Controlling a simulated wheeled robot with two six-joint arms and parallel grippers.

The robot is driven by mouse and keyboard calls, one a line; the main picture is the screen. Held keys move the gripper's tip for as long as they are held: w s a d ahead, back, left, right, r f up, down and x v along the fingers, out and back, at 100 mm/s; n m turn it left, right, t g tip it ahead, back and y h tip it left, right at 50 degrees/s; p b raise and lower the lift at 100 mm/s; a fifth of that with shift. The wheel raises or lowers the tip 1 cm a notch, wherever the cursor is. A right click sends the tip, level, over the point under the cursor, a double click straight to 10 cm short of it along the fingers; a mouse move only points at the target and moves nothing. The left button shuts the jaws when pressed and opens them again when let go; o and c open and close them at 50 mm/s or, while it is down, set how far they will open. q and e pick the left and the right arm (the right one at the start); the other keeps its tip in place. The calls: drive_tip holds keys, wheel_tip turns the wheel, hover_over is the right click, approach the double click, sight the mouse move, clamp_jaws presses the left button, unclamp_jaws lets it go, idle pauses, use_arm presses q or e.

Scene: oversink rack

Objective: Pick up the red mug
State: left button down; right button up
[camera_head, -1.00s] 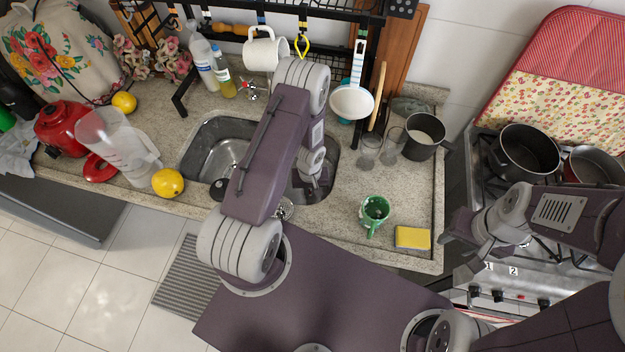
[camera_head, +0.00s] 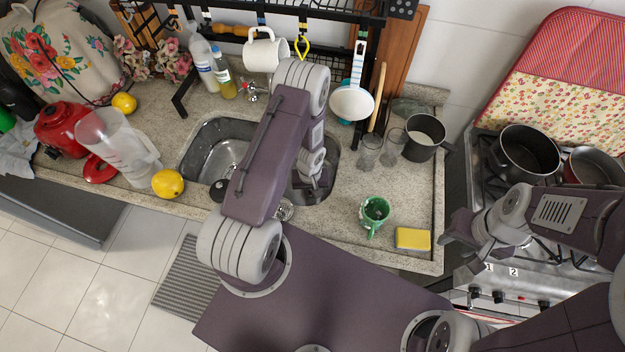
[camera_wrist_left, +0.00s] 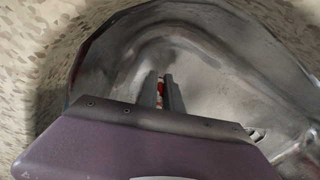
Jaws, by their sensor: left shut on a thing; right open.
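My left gripper (camera_wrist_left: 164,92) is down in the sink basin. A narrow strip of red (camera_wrist_left: 160,88) shows between its two fingers, and they are shut on it. It fits the red mug, but most of it is hidden and its shape cannot be told. In the head view my left arm reaches over the sink, and the gripper (camera_head: 318,188) is partly seen inside the basin's right part. No whole red mug shows in the head view. My right gripper (camera_head: 458,250) is open and empty in front of the stove.
The sink (camera_head: 208,150) has walls close around my left gripper. A green mug (camera_head: 375,212), a yellow sponge (camera_head: 412,238), glasses (camera_head: 370,152) and a dark pot (camera_head: 424,136) stand to its right. A black rack (camera_head: 330,12) with a white mug (camera_head: 265,52) is behind.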

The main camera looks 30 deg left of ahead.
idle(0.6)
use_arm(q)
wheel_tip(320, 180, up, 10)
drive_tip(key=p, duration=1)
drive_tip(key=shift+r, duration=0.1)
